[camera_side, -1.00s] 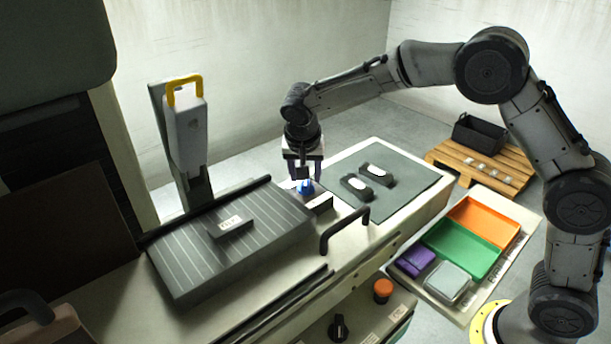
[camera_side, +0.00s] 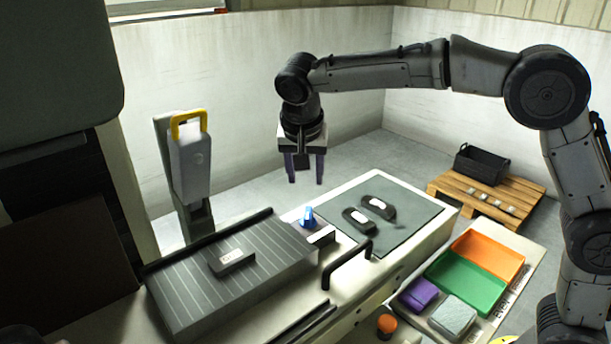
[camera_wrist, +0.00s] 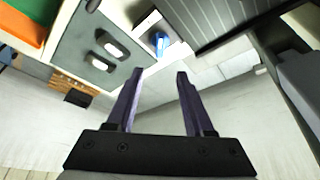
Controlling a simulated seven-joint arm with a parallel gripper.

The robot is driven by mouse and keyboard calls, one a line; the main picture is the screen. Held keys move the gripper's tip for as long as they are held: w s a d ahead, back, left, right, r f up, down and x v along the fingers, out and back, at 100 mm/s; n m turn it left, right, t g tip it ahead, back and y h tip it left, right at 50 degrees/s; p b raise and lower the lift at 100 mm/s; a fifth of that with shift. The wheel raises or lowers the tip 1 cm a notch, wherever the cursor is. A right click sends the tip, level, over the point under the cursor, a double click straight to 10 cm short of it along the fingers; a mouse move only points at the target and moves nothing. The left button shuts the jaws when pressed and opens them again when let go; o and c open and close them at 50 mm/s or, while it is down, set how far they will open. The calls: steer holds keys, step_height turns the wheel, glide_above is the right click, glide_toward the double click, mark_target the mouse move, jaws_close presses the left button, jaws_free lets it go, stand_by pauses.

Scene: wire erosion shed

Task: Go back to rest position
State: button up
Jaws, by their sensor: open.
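My gripper (camera_side: 305,180) is open and empty, hanging in the air above and behind the bench in the side view. Its two dark purple fingers point down and stand apart. In the wrist view the fingers (camera_wrist: 157,75) are spread with nothing between them. A small blue piece (camera_side: 308,216) stands on the bench below the gripper, apart from it, beside the ribbed dark plate (camera_side: 185,270). The blue piece also shows in the wrist view (camera_wrist: 161,42), beyond the fingertips.
A grey mat (camera_side: 405,235) holds two dark parts with white tops. A yellow-handled post unit (camera_side: 190,160) rises at the left. An orange tray (camera_side: 490,252), green tray (camera_side: 465,287) and purple box (camera_side: 418,294) sit at the right. A black crate (camera_side: 482,165) stands on a pallet.

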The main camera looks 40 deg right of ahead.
steer(key=s+d+r+m+t, duration=0.1)
steer(key=s+d+r, duration=0.45)
steer(key=r, duration=0.25)
steer(key=s+d+r+t+y, duration=0.15)
steer(key=s+d, duration=0.35)
steer(key=s, duration=0.5)
steer(key=s+f+n+y, duration=0.1)
steer(key=s+f+n, duration=0.9)
steer(key=s, duration=0.5)
steer(key=shift+s+a+f+y, duration=0.35)
steer(key=shift+s+f, duration=0.05)
steer(key=shift+f, duration=0.15)
